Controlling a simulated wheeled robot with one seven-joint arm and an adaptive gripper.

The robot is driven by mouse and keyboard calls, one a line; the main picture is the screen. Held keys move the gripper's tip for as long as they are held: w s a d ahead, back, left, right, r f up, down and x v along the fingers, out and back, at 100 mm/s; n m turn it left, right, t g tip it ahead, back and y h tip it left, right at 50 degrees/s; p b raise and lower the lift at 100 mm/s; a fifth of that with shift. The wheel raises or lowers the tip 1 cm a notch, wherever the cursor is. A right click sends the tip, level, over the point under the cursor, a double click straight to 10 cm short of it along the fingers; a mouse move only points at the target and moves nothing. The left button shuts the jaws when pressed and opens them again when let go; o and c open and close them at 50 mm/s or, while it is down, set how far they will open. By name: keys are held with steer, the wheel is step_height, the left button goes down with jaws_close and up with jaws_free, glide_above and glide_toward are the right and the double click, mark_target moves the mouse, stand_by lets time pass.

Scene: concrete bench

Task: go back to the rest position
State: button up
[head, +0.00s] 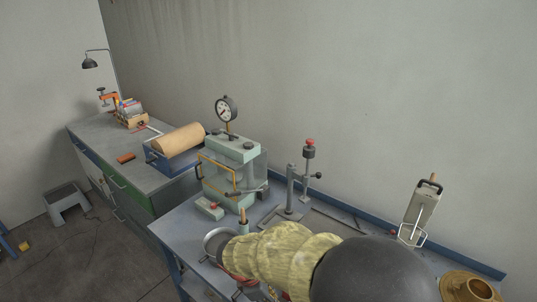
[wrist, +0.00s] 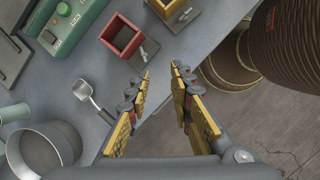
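My gripper (wrist: 160,70) shows in the wrist view with its two yellow-padded fingers apart and nothing between them. It is over the edge of the grey bench (wrist: 187,75), with its tips pointing toward a small red square box (wrist: 122,37) but apart from it. In the head view my arm covers the front of the bench, and the gripper itself is hidden behind it.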

steer(key=s+d+r+m+t+y, duration=0.1)
steer(key=s+d+r+m, duration=0.4)
steer(key=r, duration=0.3)
steer(key=s+d+r+m+t+y, duration=0.1)
steer(key=s+d+r+m+t, duration=0.1)
steer(key=s+d+r+m, duration=0.3)
steer(key=s+d+r+m+t+y, duration=0.1)
steer(key=s+d+r+m+y, duration=0.1)
steer(key=s+d+r+m, duration=0.4)
step_height(320, 180, up, 6)
steer(key=d+m, duration=0.1)
steer(key=m, duration=0.2)
steer(key=shift+d+r, duration=0.15)
steer(key=shift+d, duration=0.2)
